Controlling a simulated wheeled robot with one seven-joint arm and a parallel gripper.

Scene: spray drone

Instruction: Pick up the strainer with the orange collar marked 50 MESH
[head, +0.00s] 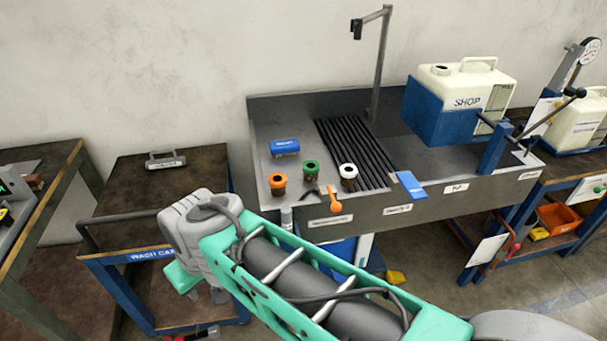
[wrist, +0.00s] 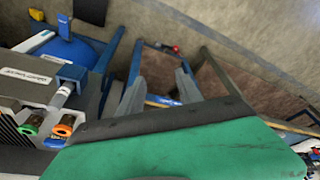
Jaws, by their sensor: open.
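The strainer with the orange collar (head: 278,185) stands upright near the front left of the grey sink's drainboard. Any mesh marking on it is too small to read. A green-collared strainer (head: 310,173) and a white-collared one (head: 348,172) stand to its right. In the wrist view the orange-collared strainer (wrist: 63,128) is at the lower left, beside the green-collared one (wrist: 33,124). My gripper (wrist: 158,85) is open and empty, its two grey fingers pointing toward the floor beside the carts. It is well apart from the strainers. In the head view my arm hides most of it.
A blue box (head: 285,147) lies behind the strainers; an orange spoon-like tool (head: 334,200) hangs at the sink's front edge. A wash cart (head: 150,190) stands left of the sink. A jug marked SHOP (head: 465,95) sits in a blue holder at right.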

